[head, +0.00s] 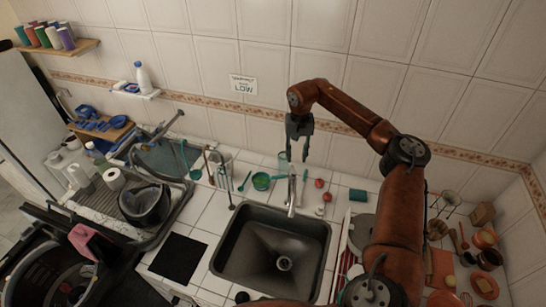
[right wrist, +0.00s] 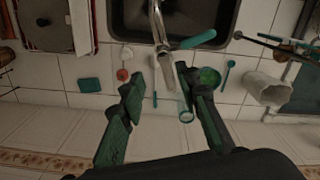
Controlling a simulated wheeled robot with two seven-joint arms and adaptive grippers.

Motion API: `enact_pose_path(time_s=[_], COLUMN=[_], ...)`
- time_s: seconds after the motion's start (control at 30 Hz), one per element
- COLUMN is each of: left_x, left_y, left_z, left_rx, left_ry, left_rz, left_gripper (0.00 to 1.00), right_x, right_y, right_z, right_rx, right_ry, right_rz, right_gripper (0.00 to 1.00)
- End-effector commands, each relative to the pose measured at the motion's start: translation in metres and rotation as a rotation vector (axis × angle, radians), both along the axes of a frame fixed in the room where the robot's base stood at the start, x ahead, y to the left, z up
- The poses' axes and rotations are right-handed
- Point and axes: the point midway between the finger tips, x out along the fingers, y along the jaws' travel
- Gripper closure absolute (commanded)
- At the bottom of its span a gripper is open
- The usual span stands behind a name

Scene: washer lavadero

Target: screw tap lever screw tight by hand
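The metal tap (head: 292,190) stands upright at the back edge of the dark sink (head: 225,262). It also shows at the top of the right wrist view (right wrist: 162,42), ahead of my fingers. A teal bar-like piece (right wrist: 198,39) appears beside the tap there; I cannot tell whether it is attached. The lever screw is too small to make out. My right gripper (head: 299,135) is open and empty, pointing down above and behind the tap, apart from it. Its two spread fingers show in the right wrist view (right wrist: 165,115). My left gripper is not in view.
A clear glass (head: 283,162), a green cup (head: 261,181) and red knobs (head: 319,183) stand close around the tap. A teal sponge (head: 358,195) lies to the right. The tiled wall is close behind. A black bucket (head: 146,204) sits at left.

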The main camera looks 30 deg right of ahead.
Motion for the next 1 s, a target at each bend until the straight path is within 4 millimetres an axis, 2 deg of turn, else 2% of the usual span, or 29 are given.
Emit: enact_pose_path(time_s=[0.17, 0.3, 0.73, 1.0], left_x=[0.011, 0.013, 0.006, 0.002], left_y=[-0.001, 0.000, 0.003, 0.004], left_z=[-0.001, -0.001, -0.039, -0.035], left_rx=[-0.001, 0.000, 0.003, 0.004], left_ry=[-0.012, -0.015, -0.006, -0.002], left_rz=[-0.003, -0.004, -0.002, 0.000], left_gripper=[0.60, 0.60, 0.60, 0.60], right_x=[-0.001, 0.000, 0.001, 0.001], right_y=[0.000, 0.001, 0.002, 0.002], right_z=[-0.010, -0.026, -0.078, -0.075], right_rx=[0.000, 0.000, 0.000, 0.000], right_ry=[0.001, 0.002, 0.000, 0.000], right_rz=[-0.001, 0.002, 0.004, 0.004], right_gripper=[0.70, 0.70, 0.70, 0.70])
